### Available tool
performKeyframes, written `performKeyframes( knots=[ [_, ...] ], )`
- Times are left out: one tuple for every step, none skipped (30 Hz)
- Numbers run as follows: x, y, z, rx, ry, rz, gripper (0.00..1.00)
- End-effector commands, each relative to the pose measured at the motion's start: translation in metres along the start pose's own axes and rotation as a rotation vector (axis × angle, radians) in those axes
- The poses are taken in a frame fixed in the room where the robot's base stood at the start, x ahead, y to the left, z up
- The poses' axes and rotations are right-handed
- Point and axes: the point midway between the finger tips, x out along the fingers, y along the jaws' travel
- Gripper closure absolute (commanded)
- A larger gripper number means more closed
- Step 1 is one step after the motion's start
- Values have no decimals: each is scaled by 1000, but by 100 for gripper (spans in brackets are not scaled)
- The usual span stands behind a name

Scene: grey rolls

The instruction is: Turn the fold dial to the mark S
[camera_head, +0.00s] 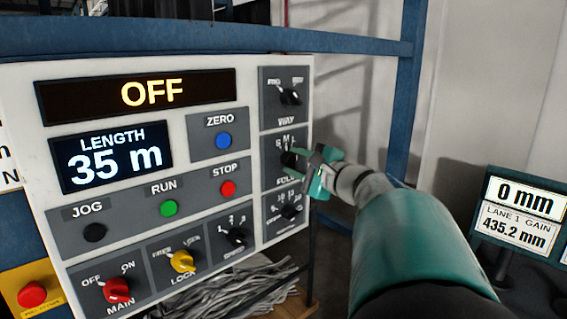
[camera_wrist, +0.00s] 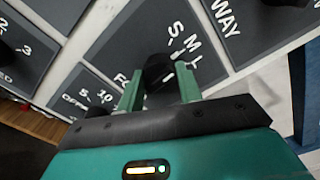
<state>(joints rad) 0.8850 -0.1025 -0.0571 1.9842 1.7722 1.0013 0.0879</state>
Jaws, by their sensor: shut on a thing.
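The fold dial (camera_wrist: 157,68) is a black knob on a grey plate with the marks S, M and L. In the wrist view my gripper (camera_wrist: 159,86) has its two green fingers on either side of the knob, shut on it. A short white line on the knob points up and right, roughly towards the L side; its exact mark is hard to tell. In the head view my gripper (camera_head: 302,165) reaches the fold dial (camera_head: 288,159) from the right and partly covers its plate.
The way dial (camera_head: 290,97) sits just above and another dial (camera_head: 289,211) just below. The panel (camera_head: 20,95) also has buttons, a yellow lock knob (camera_head: 182,261) and a red main knob (camera_head: 117,290). The display (camera_head: 152,93) reads OFF. A blue post (camera_head: 402,100) stands behind my arm.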

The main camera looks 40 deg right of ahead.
Motion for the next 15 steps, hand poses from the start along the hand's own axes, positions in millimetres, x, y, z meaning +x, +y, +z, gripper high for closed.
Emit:
performKeyframes(
  knots=[
    [0,0,0,-23,0,0,88],
    [0,0,0,-40,0,0,88],
    [0,0,0,-63,0,0,88],
    [0,0,0,-83,0,0,88],
    [0,0,0,-103,0,0,88],
    [0,0,0,-131,0,0,88],
    [1,0,1,-152,-1,0,88],
    [0,0,0,-174,0,0,88],
    [0,0,0,-203,0,0,88],
    [0,0,0,-224,-1,0,88],
    [0,0,1,-245,-1,1,88],
    [0,0,0,-273,0,0,88],
    [0,0,0,-293,0,0,88],
    [0,0,0,-312,0,0,88],
    [0,0,1,-336,-1,0,88]
  ],
)
